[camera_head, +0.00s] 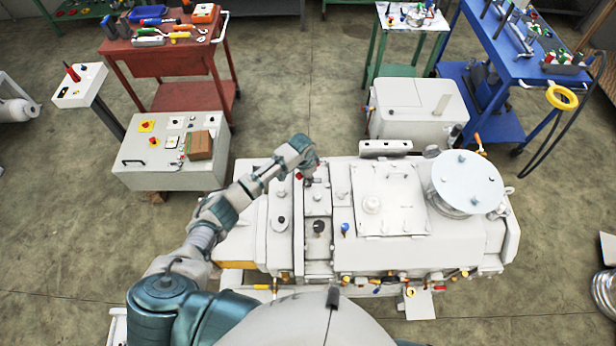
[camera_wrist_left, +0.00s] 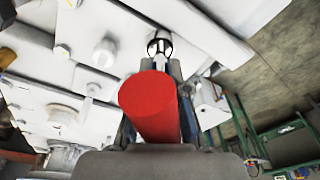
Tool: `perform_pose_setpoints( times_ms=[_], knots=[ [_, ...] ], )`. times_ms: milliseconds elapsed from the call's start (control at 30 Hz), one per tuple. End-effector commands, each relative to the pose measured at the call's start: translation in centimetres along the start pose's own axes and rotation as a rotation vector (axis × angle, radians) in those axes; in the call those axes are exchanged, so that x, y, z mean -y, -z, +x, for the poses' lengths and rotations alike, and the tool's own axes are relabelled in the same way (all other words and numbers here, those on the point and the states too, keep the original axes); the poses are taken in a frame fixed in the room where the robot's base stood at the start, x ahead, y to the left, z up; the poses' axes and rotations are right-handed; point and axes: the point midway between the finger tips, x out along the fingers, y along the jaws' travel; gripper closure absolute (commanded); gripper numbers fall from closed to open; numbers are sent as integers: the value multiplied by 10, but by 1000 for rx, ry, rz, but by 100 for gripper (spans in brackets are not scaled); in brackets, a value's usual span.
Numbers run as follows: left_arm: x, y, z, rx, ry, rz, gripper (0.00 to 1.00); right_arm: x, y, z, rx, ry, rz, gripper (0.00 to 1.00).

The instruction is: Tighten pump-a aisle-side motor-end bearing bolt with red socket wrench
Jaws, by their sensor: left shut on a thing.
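My left gripper (camera_head: 306,168) is over the far left part of the white pump (camera_head: 392,255) in the head view. It is shut on the red socket wrench, whose red handle (camera_wrist_left: 150,104) fills the middle of the left wrist view. The wrench's shiny metal end (camera_wrist_left: 159,46) points away from the gripper, against the white pump housing. I cannot tell whether it sits on a bolt, as the handle and fingers hide part of it. Several white bolt heads, one of them a large bolt (camera_wrist_left: 105,53), stand left of the wrench. My right gripper is not in view.
A grey control box (camera_head: 172,150) stands left of the pump. A red tool cart (camera_head: 160,60) is behind it. A white box (camera_head: 415,108) and a round white drum lid (camera_head: 467,180) are to the right. A blue cart (camera_head: 510,60) stands at the back right.

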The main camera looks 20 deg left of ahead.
Motion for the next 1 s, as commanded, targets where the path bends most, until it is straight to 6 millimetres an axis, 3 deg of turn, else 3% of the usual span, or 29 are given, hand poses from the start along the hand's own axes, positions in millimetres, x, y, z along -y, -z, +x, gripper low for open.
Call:
perform_pose_setpoints(
  times_ms=[167, 700, 1000],
  knots=[
    [-2, -4, 3, 10, -5, 0, 100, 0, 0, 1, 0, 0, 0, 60],
    [0, 4, -37, -1, 0, 0, 100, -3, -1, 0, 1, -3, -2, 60],
    [0, 5, -50, 0, -1, 0, 100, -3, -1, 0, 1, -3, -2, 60]
  ],
)
